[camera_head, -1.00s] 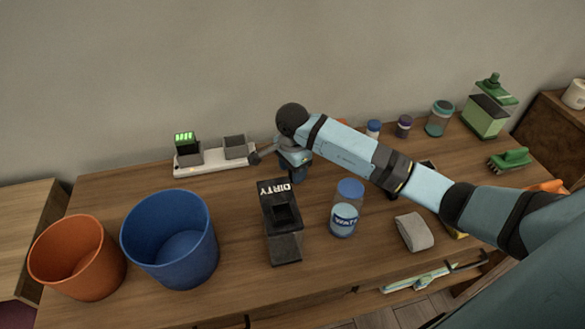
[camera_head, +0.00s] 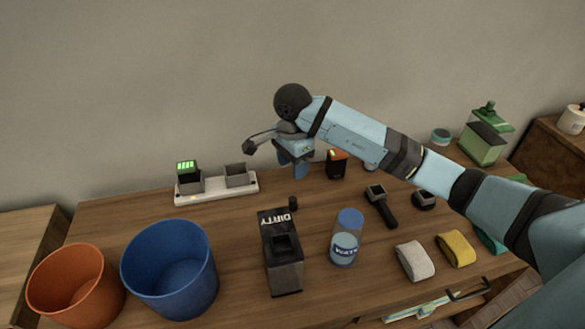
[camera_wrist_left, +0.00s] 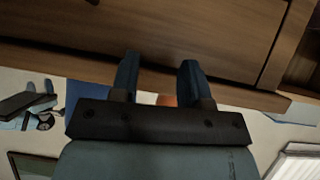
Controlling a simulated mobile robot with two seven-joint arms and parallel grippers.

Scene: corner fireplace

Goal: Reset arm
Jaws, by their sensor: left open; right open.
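My right arm reaches in from the right in the head view. My right gripper (camera_head: 298,172) has blue fingers pointing down, open and empty, above the back of the table, right of the white charger base (camera_head: 217,190). My left gripper (camera_wrist_left: 158,72) shows only in the left wrist view. Its two blue fingers are apart with nothing between them, in front of a brown wooden surface (camera_wrist_left: 200,30). The left arm is not in the head view.
A blue bin (camera_head: 168,268) and an orange bin (camera_head: 75,285) stand at the left. A "DIRTY" box (camera_head: 283,262), a blue-capped bottle (camera_head: 346,238), a grey roll (camera_head: 414,260) and a yellow roll (camera_head: 455,249) are on the wooden table (camera_head: 235,240). A green-lidded container (camera_head: 484,138) stands at the back right.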

